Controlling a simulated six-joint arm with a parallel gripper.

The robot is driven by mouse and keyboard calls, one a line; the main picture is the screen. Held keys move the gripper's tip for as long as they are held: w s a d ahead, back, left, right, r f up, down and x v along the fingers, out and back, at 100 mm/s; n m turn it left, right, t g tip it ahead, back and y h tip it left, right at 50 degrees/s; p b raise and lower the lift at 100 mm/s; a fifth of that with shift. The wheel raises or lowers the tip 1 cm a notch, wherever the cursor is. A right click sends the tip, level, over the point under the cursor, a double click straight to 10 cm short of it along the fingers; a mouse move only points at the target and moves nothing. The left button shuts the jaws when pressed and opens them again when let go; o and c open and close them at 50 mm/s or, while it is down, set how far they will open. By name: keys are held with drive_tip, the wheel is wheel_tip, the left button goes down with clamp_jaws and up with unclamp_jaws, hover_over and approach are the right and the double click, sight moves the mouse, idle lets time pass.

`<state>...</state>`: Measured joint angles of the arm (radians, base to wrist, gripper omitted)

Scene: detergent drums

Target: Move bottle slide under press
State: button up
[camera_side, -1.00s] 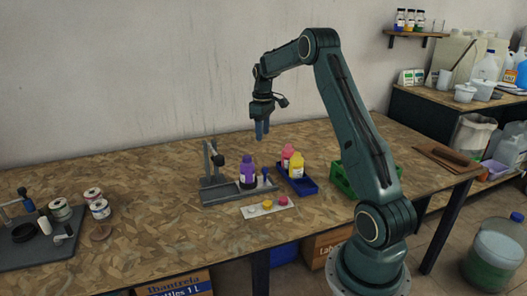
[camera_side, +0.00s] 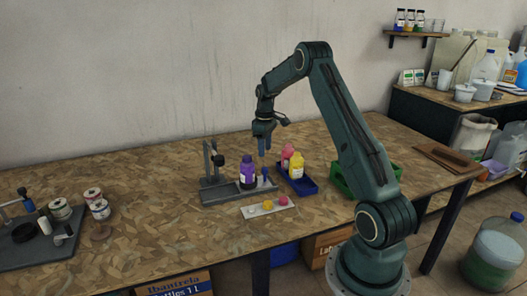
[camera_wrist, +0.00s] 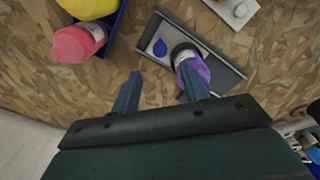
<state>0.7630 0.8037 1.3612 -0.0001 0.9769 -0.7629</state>
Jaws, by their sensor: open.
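The grey press (camera_side: 211,166) stands on the table, with an upright column and a dark head. Its low base rail (camera_side: 238,194) runs to the right. A purple bottle (camera_side: 248,172) stands in a dark holder on the rail, right of the press head. The blue-topped knob of the slide (camera_side: 265,173) stands just right of the bottle. My gripper (camera_side: 264,150) is open and empty above the knob, pointing down. In the wrist view, the blue knob (camera_wrist: 159,47) shows beyond my gripper (camera_wrist: 162,86), between the finger lines. The purple bottle (camera_wrist: 194,74) is partly hidden by the right finger.
A blue tray (camera_side: 299,184) with pink and yellow bottles (camera_side: 296,165) sits close to the right of the rail. A white strip with coloured caps (camera_side: 267,207) lies in front. A green crate (camera_side: 342,180) stands behind my arm.

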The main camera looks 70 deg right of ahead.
sight(264, 168)
wheel_tip(264, 168, down, 8)
drive_tip(key=shift+f, duration=0.1)
idle(0.4)
drive_tip(key=shift+c, duration=0.3)
clamp_jaws()
